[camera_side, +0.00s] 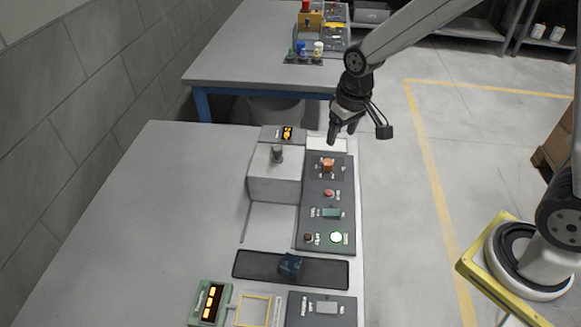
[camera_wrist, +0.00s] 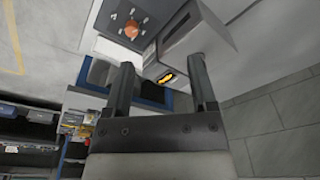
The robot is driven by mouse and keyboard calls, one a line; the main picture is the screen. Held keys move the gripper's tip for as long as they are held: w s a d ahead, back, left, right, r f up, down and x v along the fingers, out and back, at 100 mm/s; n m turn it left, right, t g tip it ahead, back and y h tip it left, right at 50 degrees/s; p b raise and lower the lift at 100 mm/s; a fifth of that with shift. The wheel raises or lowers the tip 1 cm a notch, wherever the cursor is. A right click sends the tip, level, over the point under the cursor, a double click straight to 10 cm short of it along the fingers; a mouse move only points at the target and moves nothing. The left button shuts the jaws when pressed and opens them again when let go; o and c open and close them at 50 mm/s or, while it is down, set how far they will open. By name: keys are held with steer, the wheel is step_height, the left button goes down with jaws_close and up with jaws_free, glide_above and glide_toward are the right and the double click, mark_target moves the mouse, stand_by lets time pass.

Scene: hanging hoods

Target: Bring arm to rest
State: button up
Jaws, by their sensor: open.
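My gripper (camera_side: 343,132) is in the air near the far right corner of the near table, just above and beyond the dark control panel (camera_side: 313,214). In the wrist view its two fingers (camera_wrist: 160,88) stand apart with nothing between them. The orange knob also shows in the wrist view (camera_wrist: 132,29). A grey hood-like box (camera_side: 274,178) stands left of the panel, with a small display (camera_side: 287,133) lit orange behind it.
A green device (camera_side: 211,302) with a lit display sits at the near edge. A second table (camera_side: 225,65) with devices stands behind. The near table's left side is clear.

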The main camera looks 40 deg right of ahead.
steer(key=s+d+f+t, duration=0.1)
steer(key=s+d, duration=0.1)
steer(key=s, duration=1)
steer(key=shift+d, duration=0.35)
steer(key=shift+f, duration=0.1)
